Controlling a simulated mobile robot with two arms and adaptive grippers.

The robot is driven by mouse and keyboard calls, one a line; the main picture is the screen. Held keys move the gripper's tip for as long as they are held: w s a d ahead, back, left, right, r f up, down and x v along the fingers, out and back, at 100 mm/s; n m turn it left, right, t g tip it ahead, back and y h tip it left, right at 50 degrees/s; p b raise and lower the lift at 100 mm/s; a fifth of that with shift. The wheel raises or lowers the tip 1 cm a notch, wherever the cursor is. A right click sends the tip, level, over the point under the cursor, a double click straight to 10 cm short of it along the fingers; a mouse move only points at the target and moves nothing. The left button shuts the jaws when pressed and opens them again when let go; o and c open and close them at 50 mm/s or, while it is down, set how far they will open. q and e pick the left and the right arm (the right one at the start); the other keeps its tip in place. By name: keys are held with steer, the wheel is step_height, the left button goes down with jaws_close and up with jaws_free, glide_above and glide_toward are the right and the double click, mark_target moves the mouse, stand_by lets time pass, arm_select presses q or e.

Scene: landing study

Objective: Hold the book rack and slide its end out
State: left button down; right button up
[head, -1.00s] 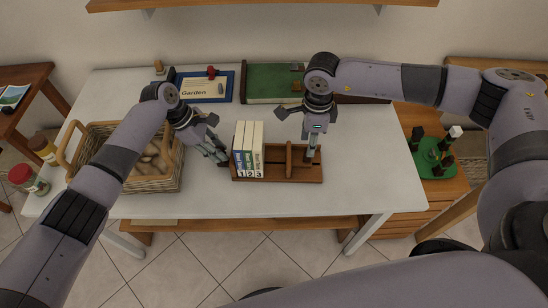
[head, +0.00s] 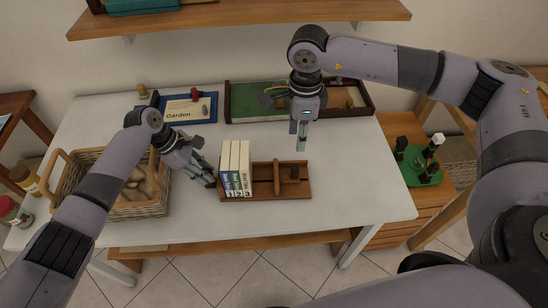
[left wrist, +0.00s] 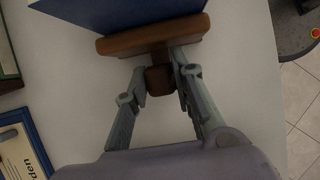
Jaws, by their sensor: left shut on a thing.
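The brown wooden book rack (head: 268,194) lies on the white table with several white books (head: 236,166) upright at its left end. A wooden upright end piece (head: 279,178) with a knob stands toward its right part. My left gripper (head: 208,182) is at the rack's left end. In the left wrist view its fingers (left wrist: 161,82) are shut on a dark brown block of the rack (left wrist: 158,76), below a blue book cover (left wrist: 130,12). My right gripper (head: 299,136) hangs behind and above the rack, apart from it; its finger gap is unclear.
A wicker basket (head: 154,208) stands left of the rack. Behind are a blue-framed "Garden" board (head: 189,107) and a green tray (head: 248,102) with a wooden rim. The table in front and right of the rack is clear. A wooden shelf (head: 240,18) hangs above.

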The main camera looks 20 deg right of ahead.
arm_select(q)
steer(key=shift+s, duration=0.1)
steer(key=c, duration=1.3)
jaws_free()
steer(key=v, duration=1.2)
steer(key=shift+d+f, duration=0.1)
